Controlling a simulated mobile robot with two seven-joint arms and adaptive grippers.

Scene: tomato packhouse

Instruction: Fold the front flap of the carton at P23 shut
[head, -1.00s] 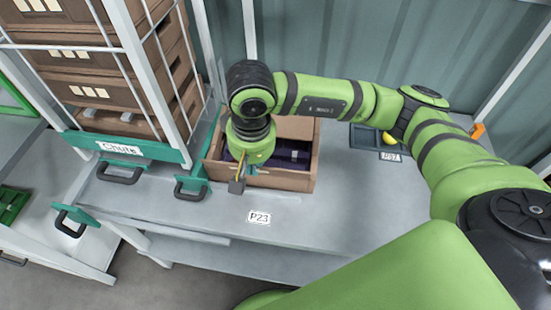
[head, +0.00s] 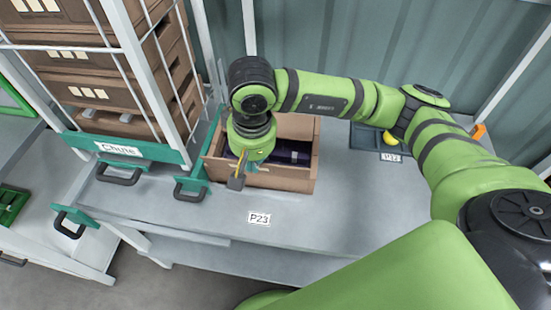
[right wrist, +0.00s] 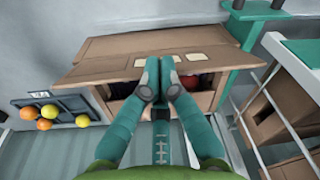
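The brown carton (head: 292,178) stands behind the P23 label (head: 259,218), open at the top, with dark contents inside. In the right wrist view its front flap (right wrist: 105,71) is a broad tilted panel with pale patches, and dark and red contents (right wrist: 190,82) show past its edge. The flap does not lie flat over the opening. My right gripper (right wrist: 165,64) is shut and empty, its teal fingertips together over the flap. I cannot tell whether they touch it. In the head view my right wrist hides the carton's left part. My left gripper is not in view.
A rack of stacked brown crates (head: 100,62) with a Chute label (head: 118,149) stands close to the carton's left. A dark tray (head: 366,138) with fruit lies to the right. The grey bench (head: 330,210) is clear in front of the carton.

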